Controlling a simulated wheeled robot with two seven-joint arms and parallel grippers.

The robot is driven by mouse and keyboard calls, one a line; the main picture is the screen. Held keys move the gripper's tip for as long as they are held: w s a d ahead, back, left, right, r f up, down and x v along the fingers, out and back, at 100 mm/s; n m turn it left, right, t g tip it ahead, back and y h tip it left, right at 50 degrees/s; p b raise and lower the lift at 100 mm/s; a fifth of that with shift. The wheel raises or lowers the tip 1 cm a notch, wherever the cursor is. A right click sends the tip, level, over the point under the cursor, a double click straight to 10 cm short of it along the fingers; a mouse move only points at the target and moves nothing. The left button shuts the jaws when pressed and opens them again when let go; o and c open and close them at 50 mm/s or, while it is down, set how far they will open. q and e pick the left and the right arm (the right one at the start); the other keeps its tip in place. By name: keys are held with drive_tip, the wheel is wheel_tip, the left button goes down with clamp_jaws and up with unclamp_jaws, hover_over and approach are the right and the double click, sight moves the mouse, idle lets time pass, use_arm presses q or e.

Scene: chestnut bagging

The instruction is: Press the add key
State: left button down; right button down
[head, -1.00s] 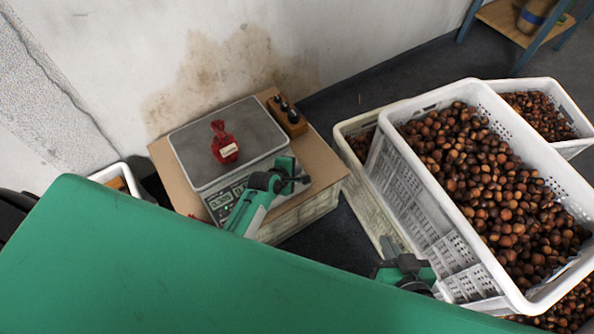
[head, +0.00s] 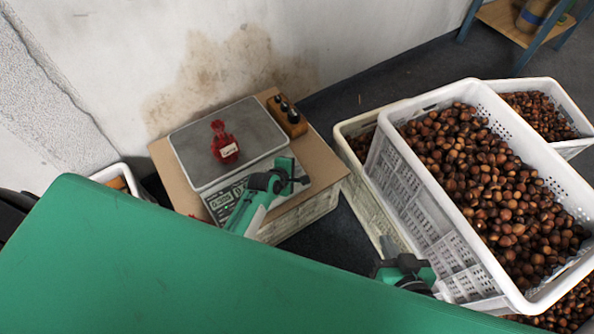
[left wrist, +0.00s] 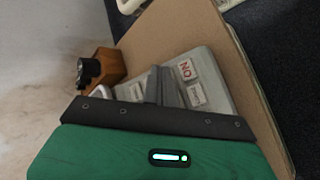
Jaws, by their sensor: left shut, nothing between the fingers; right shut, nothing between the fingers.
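The scale (head: 188,151) stands on a cardboard-topped surface, with a red net bag (head: 225,148) with a white label on its plate. Its front panel has a lit display (head: 222,200); my left arm hides part of the panel. My left gripper (head: 303,180) is shut and empty at the panel's right end. In the left wrist view, the shut fingers (left wrist: 165,88) lie over the grey panel (left wrist: 212,68), beside a key with red lettering (left wrist: 185,70) and another pale key (left wrist: 196,95). I cannot tell which key is the add key, or whether the fingers touch one. My right gripper (head: 388,246) is shut beside the large crate.
A wooden block with dark knobs (head: 287,115) stands right of the scale; it also shows in the left wrist view (left wrist: 108,68). A large white crate of chestnuts (head: 408,165) stands on the right, with other crates around it. My green body covers the lower left.

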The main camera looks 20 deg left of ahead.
use_arm(q)
drive_tip(key=shift+a+f, duration=0.1)
drive_tip(key=shift+f, duration=0.25)
drive_tip(key=shift+r, duration=0.1)
idle(0.5)
drive_tip(key=shift+s+r+p, duration=0.1)
drive_tip(key=shift+r+p, duration=0.55)
drive_tip(key=shift+p, duration=0.4)
drive_tip(key=shift+d, duration=0.2)
drive_tip(key=r+p, duration=0.1)
drive_tip(key=p, duration=0.1)
drive_tip(key=r+p, duration=0.2)
drive_tip(key=s+d+r+p, duration=0.1)
drive_tip(key=r+p, duration=0.1)
drive_tip(key=shift+d, duration=0.1)
drive_tip(key=shift+f, duration=0.15)
idle(1.0)
